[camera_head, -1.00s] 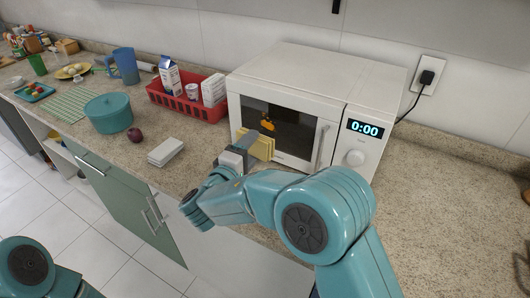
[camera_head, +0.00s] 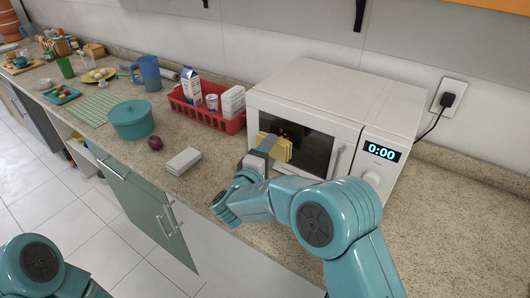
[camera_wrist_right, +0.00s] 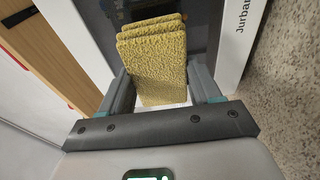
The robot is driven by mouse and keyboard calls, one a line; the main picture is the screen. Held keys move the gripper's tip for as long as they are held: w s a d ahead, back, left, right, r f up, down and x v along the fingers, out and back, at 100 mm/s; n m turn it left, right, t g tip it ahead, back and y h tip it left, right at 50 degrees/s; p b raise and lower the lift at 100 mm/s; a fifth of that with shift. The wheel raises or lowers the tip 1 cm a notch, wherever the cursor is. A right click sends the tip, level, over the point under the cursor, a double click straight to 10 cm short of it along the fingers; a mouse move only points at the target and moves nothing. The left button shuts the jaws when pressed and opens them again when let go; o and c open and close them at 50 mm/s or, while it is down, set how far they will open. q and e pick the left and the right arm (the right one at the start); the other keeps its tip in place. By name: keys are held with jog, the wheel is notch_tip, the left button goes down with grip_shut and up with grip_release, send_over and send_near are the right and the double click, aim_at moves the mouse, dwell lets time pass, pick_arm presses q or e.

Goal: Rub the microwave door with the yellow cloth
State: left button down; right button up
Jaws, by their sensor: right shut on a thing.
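The white microwave (camera_head: 345,97) stands on the counter, with its dark-windowed door (camera_head: 316,153) facing me. My right gripper (camera_head: 264,156) is shut on the folded yellow cloth (camera_head: 282,152) in front of the left part of the door window. In the right wrist view the cloth (camera_wrist_right: 152,65) stands between the two fingers (camera_wrist_right: 160,95), with the dark door glass (camera_wrist_right: 204,35) behind it. I cannot tell whether the cloth touches the glass. My left gripper is out of view; only part of my left arm shows at lower left.
A red basket (camera_head: 205,116) with cartons stands left of the microwave. A white box (camera_head: 183,161), a dark red round item (camera_head: 155,143) and a teal pot (camera_head: 132,120) sit on the counter. The counter right of the microwave is clear.

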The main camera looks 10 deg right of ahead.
aim_at(284, 157)
jog(key=shift+w+a, duration=0.1)
jog(key=shift+b+x, duration=0.7)
jog(key=shift+x, duration=0.3)
dwell(0.5)
jog(key=s+d+b, duration=0.2)
jog(key=b, duration=0.1)
jog(key=shift+s+f, duration=0.1)
jog(key=shift+f, duration=0.1)
jog(key=shift+s+d+r+b, duration=0.15)
jog(key=shift+s+d+b, duration=0.3)
jog(key=shift+s+d, duration=0.05)
jog(key=shift+d+b, duration=0.1)
jog(key=shift+b, duration=0.6)
jog(key=shift+w+a+r+b, duration=0.1)
jog(key=shift+w+a+b, duration=0.3)
jog(key=shift+w+a, duration=1.1)
